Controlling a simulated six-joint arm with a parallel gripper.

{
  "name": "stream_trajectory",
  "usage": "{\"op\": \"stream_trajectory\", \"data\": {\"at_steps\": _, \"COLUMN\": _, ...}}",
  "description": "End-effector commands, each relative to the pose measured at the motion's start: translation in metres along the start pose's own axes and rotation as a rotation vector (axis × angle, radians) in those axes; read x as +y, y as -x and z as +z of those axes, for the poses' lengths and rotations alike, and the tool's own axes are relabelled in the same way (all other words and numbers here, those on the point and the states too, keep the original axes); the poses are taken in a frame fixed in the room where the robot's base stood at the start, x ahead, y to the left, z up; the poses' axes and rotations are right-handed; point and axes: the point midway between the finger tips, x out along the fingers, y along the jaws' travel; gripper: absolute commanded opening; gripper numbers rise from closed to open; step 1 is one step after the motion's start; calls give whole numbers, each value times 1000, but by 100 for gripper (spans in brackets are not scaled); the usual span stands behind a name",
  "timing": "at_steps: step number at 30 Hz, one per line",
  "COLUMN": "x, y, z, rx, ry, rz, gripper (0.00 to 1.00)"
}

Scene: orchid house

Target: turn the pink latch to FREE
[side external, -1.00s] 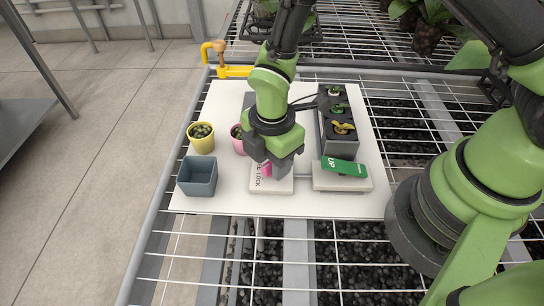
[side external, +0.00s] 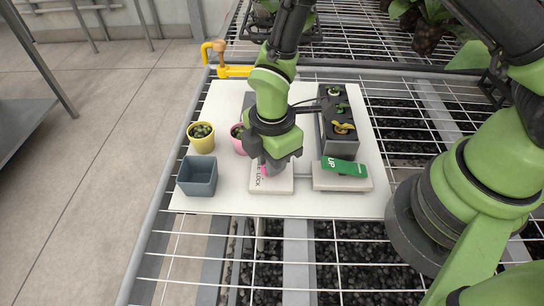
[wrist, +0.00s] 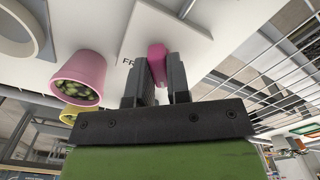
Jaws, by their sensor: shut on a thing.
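The pink latch (side external: 264,171) sits on a white plate (side external: 272,187) at the front of the white board. Part of the word LOCK shows on the plate's front in the side view; the start of another word, "FR", shows in the wrist view. My gripper (side external: 272,167) points down over the plate, shut on the latch. In the wrist view the two dark fingers (wrist: 160,78) stand on either side of the pink latch (wrist: 157,62). The fingers hide much of the latch, so its exact angle against the labels is hard to tell.
Left of the plate are a blue-grey square bin (side external: 198,177), a yellow pot (side external: 201,138) and a pink pot (side external: 239,140). A yellow clamp (side external: 232,71) is at the back.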

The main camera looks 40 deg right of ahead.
Motion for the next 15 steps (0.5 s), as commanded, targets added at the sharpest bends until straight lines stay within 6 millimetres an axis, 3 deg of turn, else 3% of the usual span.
{"op": "stream_trajectory", "data": {"at_steps": 15, "x": 0, "y": 0, "z": 0, "rx": 0, "ry": -471, "rz": 0, "gripper": 0}}
